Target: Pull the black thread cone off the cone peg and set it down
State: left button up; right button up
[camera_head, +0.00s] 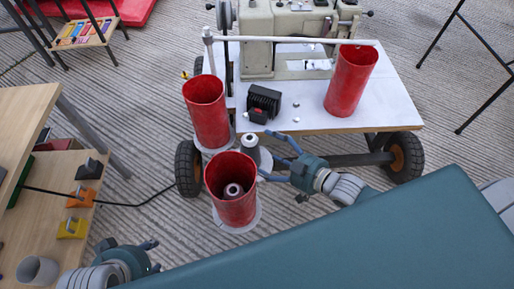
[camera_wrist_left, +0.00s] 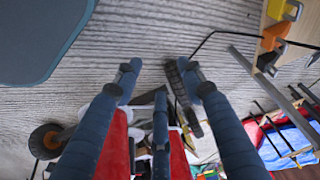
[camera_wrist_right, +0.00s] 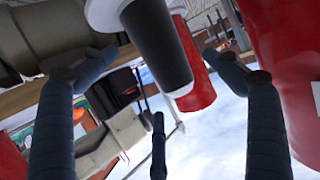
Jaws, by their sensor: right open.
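The black thread cone (camera_head: 252,153), with a pale top, stands between two red cylinders at the table's near left corner. In the right wrist view the black cone (camera_wrist_right: 158,45) appears upside down, its wide end at a white disc (camera_wrist_right: 106,14). The peg inside it is hidden. My right gripper (camera_head: 277,158) is open just right of the cone. Its fingertips (camera_wrist_right: 163,64) spread to either side of the cone, and I cannot tell if they touch it. My left gripper (camera_head: 152,255) is open and empty at the lower left; its fingers also show in the left wrist view (camera_wrist_left: 160,75).
Red cylinders stand close by: one in front (camera_head: 229,211) with a dark cone inside, one behind (camera_head: 208,117), one at right (camera_head: 349,88). A sewing machine (camera_head: 258,40) sits on the wheeled white table (camera_head: 394,104). A wooden bench (camera_head: 45,225) is at left. A teal surface (camera_head: 400,240) fills the lower right.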

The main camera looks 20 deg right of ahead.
jog(key=b+x, duration=0.1)
jog(key=x, duration=0.5)
jog(key=shift+w+f+b, duration=0.1)
jog(key=shift+f+b, duration=0.05)
jog(key=shift+b, duration=0.15)
pick_arm(q)
jog(key=w+d+r+t, duration=0.1)
jog(key=w+r+t, duration=0.1)
jog(key=w, duration=0.3)
jog(key=w+d+r+t+h, duration=0.1)
jog(key=w+d+r+t, duration=0.1)
jog(key=w, duration=0.4)
jog(key=shift+d+r+t, duration=0.25)
jog(key=shift+t, duration=0.35)
pick_arm(e)
jog(key=shift+w+a, duration=0.2)
jog(key=shift+w, duration=0.1)
